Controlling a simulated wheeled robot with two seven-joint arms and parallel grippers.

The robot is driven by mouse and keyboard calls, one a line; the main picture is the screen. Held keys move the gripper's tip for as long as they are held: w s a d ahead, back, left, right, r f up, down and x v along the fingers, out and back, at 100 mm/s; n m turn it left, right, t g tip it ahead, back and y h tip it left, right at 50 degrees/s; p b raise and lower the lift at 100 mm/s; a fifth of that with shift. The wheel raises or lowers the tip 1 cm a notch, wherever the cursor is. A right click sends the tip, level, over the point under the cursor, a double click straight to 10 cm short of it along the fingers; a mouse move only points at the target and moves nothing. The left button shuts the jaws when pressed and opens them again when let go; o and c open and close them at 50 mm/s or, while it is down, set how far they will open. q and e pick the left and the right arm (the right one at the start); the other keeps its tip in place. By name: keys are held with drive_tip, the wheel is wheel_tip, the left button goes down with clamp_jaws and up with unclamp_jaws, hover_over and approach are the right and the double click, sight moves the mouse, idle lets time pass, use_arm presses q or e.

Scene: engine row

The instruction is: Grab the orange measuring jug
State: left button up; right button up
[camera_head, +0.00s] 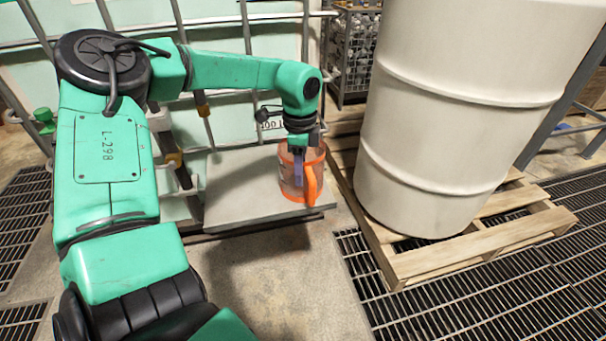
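The orange measuring jug (311,186) stands upright on a grey slab, with an orange rim and base band, a clearer wall between them and its handle toward the front right. My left gripper (298,172) points straight down at the jug, its fingers overlapping the jug's upper part. I cannot tell whether the fingers are inside the jug or around its wall, nor whether they are open or shut. The gripper's body and wrist hide part of the jug's far rim. My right gripper is not in view.
A large cream drum (450,110) on a wooden pallet (480,240) stands close to the right of the jug. A caged white tank (225,120) is behind the grey slab (240,190). The concrete floor (290,280) in front is clear, with dark grating (480,300) at right.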

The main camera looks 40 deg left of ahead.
use_arm(q)
drive_tip(key=shift+f, duration=0.4)
drive_tip(key=shift+r, duration=0.1)
clamp_jaws()
idle(1.0)
